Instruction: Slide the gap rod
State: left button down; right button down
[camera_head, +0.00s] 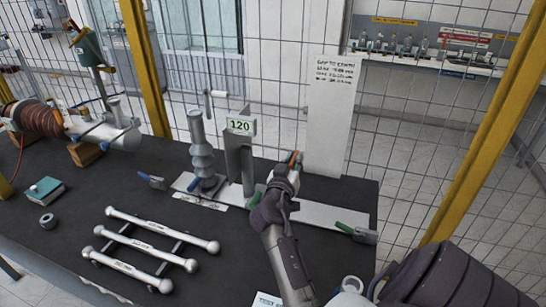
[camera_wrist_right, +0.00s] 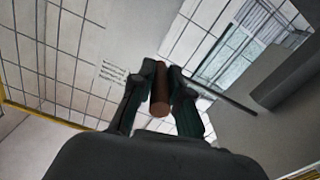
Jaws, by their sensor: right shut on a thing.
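My right gripper (camera_head: 291,165) is at the right of the grey upright post (camera_head: 246,165) that carries a "120" display (camera_head: 241,126). In the right wrist view its fingers (camera_wrist_right: 160,88) are shut on a brown cylindrical handle (camera_wrist_right: 160,95). A thin dark rod (camera_wrist_right: 225,96) runs from behind the fingers to the right; I cannot tell whether it joins the handle. In the head view the gripper mostly hides the handle, with a small orange-brown part (camera_head: 293,156) showing. A ribbed grey insulator (camera_head: 203,155) stands left of the post. My left gripper is out of view.
Several ball-ended bars (camera_head: 150,250) lie on a rack at the front left of the dark table (camera_head: 75,225). A white base plate (camera_head: 325,216) bears green-handled (camera_head: 355,230) and blue-handled (camera_head: 151,180) clamps. A written white panel (camera_head: 332,120) stands behind. A teal box (camera_head: 44,190) and grey ring (camera_head: 48,221) lie left.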

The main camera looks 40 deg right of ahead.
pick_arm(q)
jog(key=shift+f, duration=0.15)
pick_arm(e)
jog(key=s, duration=0.1)
jog(key=s+d, duration=0.1)
jog(key=s, duration=0.1)
jog(key=shift+s+d, duration=0.2)
jog(key=shift+d, duration=0.15)
jog(key=c, duration=1.1)
grip_release()
jog(key=shift+c, duration=0.2)
notch_tip(320, 180, up, 10)
